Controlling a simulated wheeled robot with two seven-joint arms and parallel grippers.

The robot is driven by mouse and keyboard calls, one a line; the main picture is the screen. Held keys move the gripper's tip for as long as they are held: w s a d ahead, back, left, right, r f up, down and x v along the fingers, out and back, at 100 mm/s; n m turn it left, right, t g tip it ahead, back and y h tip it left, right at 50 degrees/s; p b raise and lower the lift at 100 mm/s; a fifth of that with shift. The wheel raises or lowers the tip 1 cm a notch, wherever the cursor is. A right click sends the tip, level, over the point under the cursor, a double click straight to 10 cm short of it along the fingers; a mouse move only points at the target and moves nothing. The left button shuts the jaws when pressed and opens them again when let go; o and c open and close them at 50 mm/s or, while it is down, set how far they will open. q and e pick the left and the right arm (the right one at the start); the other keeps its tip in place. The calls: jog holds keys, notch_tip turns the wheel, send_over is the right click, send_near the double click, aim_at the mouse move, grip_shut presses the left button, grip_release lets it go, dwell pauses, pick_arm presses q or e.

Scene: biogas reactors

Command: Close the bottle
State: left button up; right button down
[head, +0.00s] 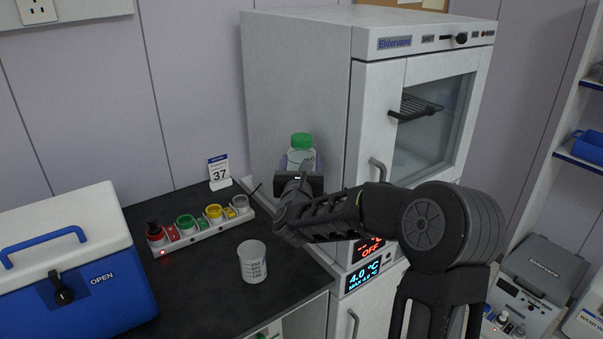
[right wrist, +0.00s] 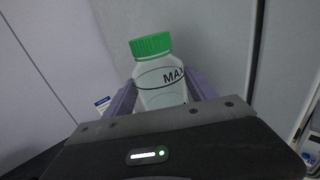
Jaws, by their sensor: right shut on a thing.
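A clear bottle (head: 300,159) with a green cap (head: 301,140) on its top stands out just beyond my right gripper (head: 300,170) in the head view. In the right wrist view the bottle (right wrist: 162,93) shows "MAX" lettering and the green cap (right wrist: 151,45) sits on its neck. My right gripper (right wrist: 160,97) is shut on the bottle, its purple fingers on both sides of the bottle body. The bottle's lower part is hidden behind the gripper. How tight the cap sits I cannot tell. My left gripper is not in view.
A white cabinet (head: 295,70) with a glass door stands right behind the bottle. On the dark counter (head: 200,275) are a white beaker (head: 252,262), a rack (head: 205,230) of coloured pieces and a "37" sign (head: 219,171). A blue cooler (head: 70,270) is at left.

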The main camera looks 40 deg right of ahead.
jog(key=shift+w+d, duration=0.25)
notch_tip(320, 180, down, 2)
jog(key=shift+f+p, duration=0.2)
jog(key=shift+p, duration=0.65)
jog(key=shift+f, duration=0.45)
jog(key=shift+f, duration=0.15)
jog(key=c, duration=0.6)
grip_release()
